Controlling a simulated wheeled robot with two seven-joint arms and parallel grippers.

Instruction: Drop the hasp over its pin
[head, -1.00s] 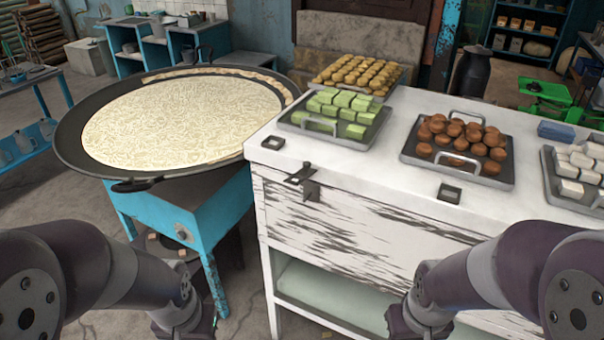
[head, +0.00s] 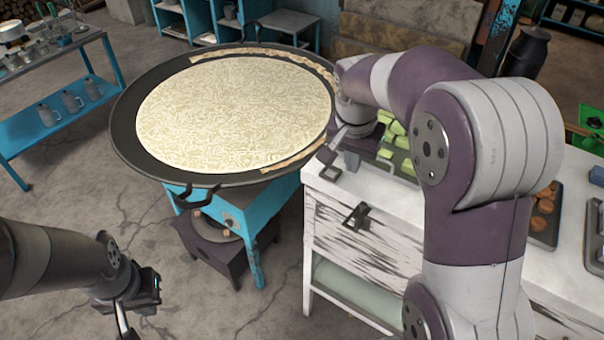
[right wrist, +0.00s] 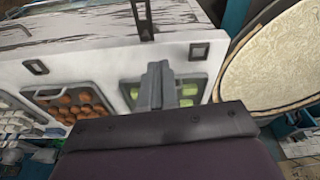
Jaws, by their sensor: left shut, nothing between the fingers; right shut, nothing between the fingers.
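The dark metal hasp (head: 357,214) is at the front top edge of the white worn cabinet (head: 352,243), near its left corner. It also shows at the top of the right wrist view (right wrist: 143,18), as a dark strip over the edge. The pin cannot be told apart from the hasp at this size. My right gripper (head: 345,155) is shut and empty above the left end of the cabinet top, behind the hasp and apart from it. Its closed fingers (right wrist: 154,88) point toward the cabinet top. My left gripper (head: 124,318) is shut and empty at lower left, away from the cabinet.
A dark square fitting (head: 328,172) is on the cabinet top near the hasp. A tray of green blocks (right wrist: 130,92) and a tray of brown balls (right wrist: 40,94) stand on top. A wide pan (head: 150,165) on a blue stand is at left. My right arm covers much of the cabinet.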

